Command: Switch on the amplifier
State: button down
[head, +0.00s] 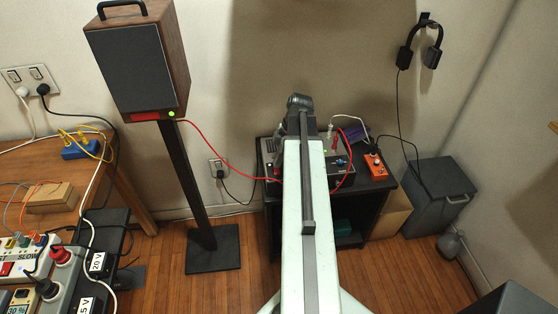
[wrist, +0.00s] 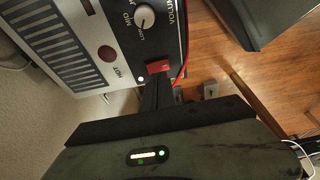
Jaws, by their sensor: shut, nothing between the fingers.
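The amplifier (head: 337,168) sits on a small black stand in the head view, partly hidden behind my arm. Its panel (wrist: 122,30) fills the upper left of the wrist view, tilted, with a knob (wrist: 145,16), a dark red round part marked HOT (wrist: 106,53) and vent slots. A red switch (wrist: 158,66) is near the panel's edge, beside a small pale round light (wrist: 141,79). My gripper (wrist: 156,82) is shut and empty, its dark fingertips right by the red switch. I cannot tell whether they touch it. My arm hides the gripper in the head view.
A red cable (wrist: 184,58) runs close beside the switch. An orange box (head: 375,164) stands right of the amplifier. A tall speaker (head: 140,65) is at the left and a grey bin (head: 436,190) at the right.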

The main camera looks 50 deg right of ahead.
jog(key=s+a+p+v, duration=0.1)
jog(key=p+v, duration=0.9)
jog(key=v, duration=0.2)
jog(key=shift+s+a, duration=0.3)
jog(key=shift+a, duration=0.05)
jog(key=w+a+m+h, duration=0.1)
jog(key=w+a+m, duration=0.2)
jog(key=a, duration=1)
jog(key=w+a+m+g+p, duration=0.1)
jog(key=w+a+m, duration=0.3)
jog(key=a, duration=0.9)
jog(key=w+a+m+g+h, duration=0.1)
jog(key=w+a+m, duration=0.2)
jog(key=a, duration=1.1)
jog(key=shift+w+m+h, duration=0.3)
jog(key=shift+w, duration=0.75)
jog(key=shift+d, duration=0.15)
